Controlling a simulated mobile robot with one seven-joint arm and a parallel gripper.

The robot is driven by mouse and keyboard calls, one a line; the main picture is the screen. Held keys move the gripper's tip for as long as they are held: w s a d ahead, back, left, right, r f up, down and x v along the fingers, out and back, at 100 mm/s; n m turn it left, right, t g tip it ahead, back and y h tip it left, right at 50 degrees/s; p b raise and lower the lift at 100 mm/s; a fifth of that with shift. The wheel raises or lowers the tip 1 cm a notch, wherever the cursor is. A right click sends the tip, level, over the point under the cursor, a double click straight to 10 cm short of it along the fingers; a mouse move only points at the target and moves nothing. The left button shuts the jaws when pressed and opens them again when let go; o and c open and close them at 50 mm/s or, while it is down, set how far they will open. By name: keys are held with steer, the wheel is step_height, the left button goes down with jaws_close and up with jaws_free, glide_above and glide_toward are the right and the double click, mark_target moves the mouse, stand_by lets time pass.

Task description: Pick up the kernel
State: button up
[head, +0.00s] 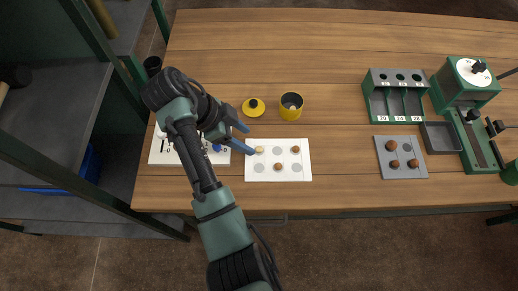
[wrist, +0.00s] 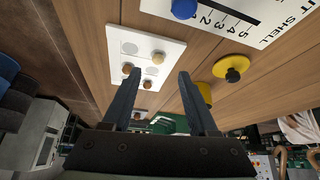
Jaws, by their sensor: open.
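A white card (head: 304,176) with grey round spots lies on the wooden table and bears small round pieces. The palest, tan piece (head: 259,149), which looks like a kernel, sits at the card's upper left; it also shows in the wrist view (wrist: 158,58). Two browner pieces sit at the upper right (head: 295,149) and lower middle (head: 278,166). My gripper (head: 245,138) is open, with its fingers just left of and above the tan piece. In the wrist view my gripper (wrist: 158,74) has nothing between its fingertips, and the tan piece shows beyond them.
A yellow cup (head: 291,113) and its yellow lid (head: 253,112) stand behind the card. A white scale board (head: 158,157) lies under my arm at left. A green rack (head: 374,101), a grey plate (head: 418,171) with brown pieces and a green device (head: 451,95) stand at right.

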mark_target(258, 148)
steer(key=x, duration=0.5)
steer(key=shift+s, duration=0.25)
jaws_close()
stand_by(0.4)
